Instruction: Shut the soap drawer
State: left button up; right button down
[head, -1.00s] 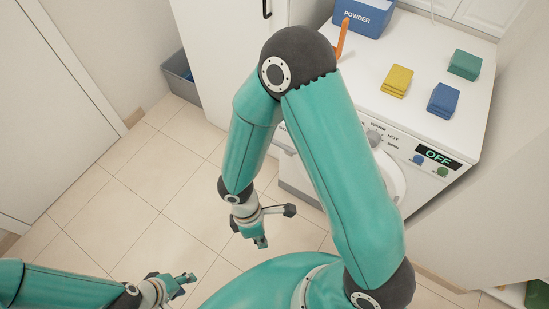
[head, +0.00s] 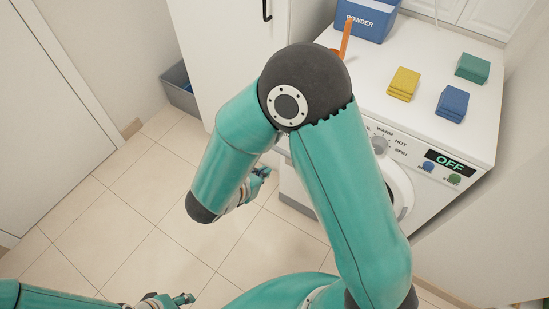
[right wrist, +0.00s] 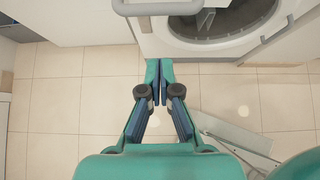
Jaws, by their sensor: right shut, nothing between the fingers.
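The washing machine (head: 441,171) stands at the right in the head view, its display reading OFF. Its soap drawer is hidden behind my right arm there. In the right wrist view, a pale grey rounded part (right wrist: 158,8), apparently the soap drawer's front, juts out at the top edge; how far it is open I cannot tell. My right gripper (head: 263,172) is shut and empty, partly behind its own forearm. In the right wrist view its fingertips (right wrist: 159,68) are together, below the pale part and apart from it in the picture. My left gripper (head: 181,300) is low at the bottom edge, its fingers unclear.
A blue powder box (head: 366,20), an orange upright thing (head: 346,38) and yellow (head: 403,83), blue (head: 452,102) and green (head: 472,67) folded cloths are on the machine's top. A grey bin (head: 181,94) stands by the white cabinet (head: 228,45). The tiled floor at left is clear.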

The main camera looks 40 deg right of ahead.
jog(key=d, duration=0.1)
jog(key=w+d, duration=0.1)
jog(key=d, duration=0.1)
jog(key=w+d+f, duration=0.1)
jog(key=d, duration=0.1)
jog(key=shift+w+d+p, duration=0.15)
jog(key=shift+d+p, duration=0.05)
jog(key=shift+p, duration=0.2)
